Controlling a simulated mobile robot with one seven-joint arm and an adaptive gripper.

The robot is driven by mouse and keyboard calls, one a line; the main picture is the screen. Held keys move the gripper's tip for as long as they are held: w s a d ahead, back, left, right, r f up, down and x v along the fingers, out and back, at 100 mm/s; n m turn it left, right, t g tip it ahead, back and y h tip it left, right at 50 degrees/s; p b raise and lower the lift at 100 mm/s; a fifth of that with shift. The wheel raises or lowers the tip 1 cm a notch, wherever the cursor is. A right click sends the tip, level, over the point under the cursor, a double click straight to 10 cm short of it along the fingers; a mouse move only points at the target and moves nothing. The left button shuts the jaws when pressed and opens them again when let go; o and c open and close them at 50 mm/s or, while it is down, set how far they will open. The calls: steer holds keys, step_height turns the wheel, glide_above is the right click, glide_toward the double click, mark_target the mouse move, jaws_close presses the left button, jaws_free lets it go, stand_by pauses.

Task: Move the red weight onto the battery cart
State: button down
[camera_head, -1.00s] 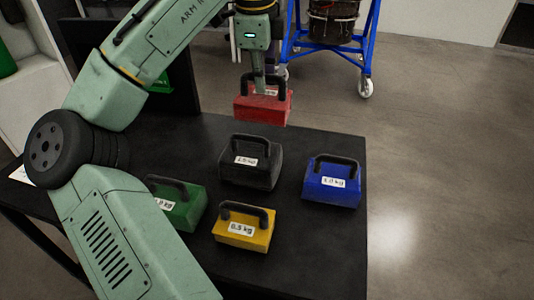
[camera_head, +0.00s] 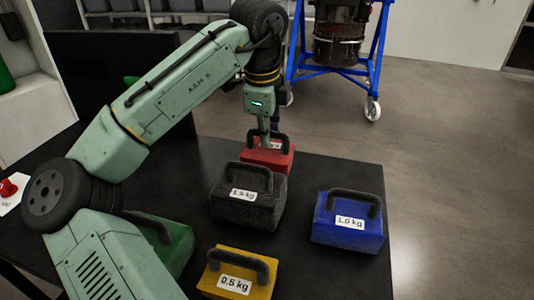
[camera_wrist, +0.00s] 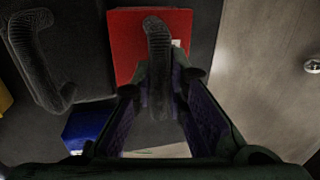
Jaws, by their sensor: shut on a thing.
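The red weight (camera_head: 268,160) is a small red block with a dark loop handle, at the far side of the black table (camera_head: 325,280). My gripper (camera_head: 265,138) is shut on its handle from above. In the wrist view the red weight (camera_wrist: 123,48) shows beyond the fingers (camera_wrist: 160,95), with the dark handle between them. The black 1.5 kg weight (camera_head: 240,212) hides its lower part in the head view, so I cannot tell whether it touches the table. I cannot make out a battery cart.
A blue 1.0 kg weight (camera_head: 346,232), a yellow 0.5 kg weight (camera_head: 215,286) and a green weight (camera_head: 178,248) stand on the table. A blue wheeled frame (camera_head: 378,60) carries a dark machine (camera_head: 338,35) behind. The floor (camera_head: 450,170) at right is clear.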

mark_target(267, 150)
steer(key=shift+s+x, duration=0.2)
steer(key=shift+x, duration=0.75)
steer(key=shift+s+x, duration=0.2)
steer(key=shift+x, duration=0.75)
steer(key=c, duration=1.6)
jaws_free()
steer(key=shift+f, duration=0.1)
steer(key=v, duration=1.2)
steer(key=shift+w+a, duration=0.1)
